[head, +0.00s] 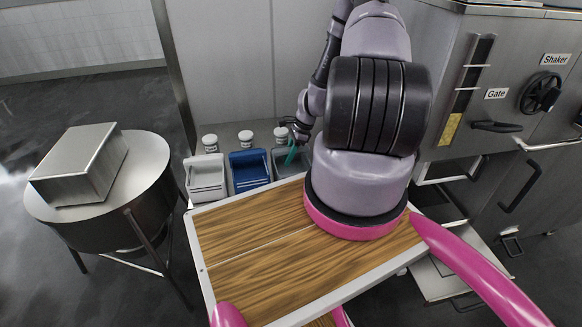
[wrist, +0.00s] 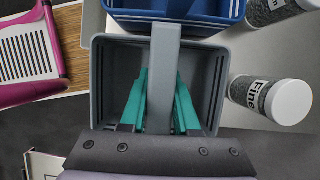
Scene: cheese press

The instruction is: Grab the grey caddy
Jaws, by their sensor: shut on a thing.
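The grey caddy (head: 290,170) stands at the right end of a row of three caddies in the head view, partly hidden by my arm. In the wrist view the grey caddy (wrist: 102,85) is an open box, empty as far as I can see, with a flat handle bar across its middle. My gripper (wrist: 164,80) has its teal fingers down inside the caddy, one on each side of the handle, shut on it. In the head view my gripper (head: 291,154) shows as a small teal shape at the caddy.
A blue caddy (head: 249,171) stands directly beside the grey one, and a white caddy (head: 206,178) is left of that. Jars with white lids (head: 246,138) stand behind them; one labelled jar (wrist: 270,97) is close to the grey caddy. Steel machinery (head: 490,90) is at the right.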

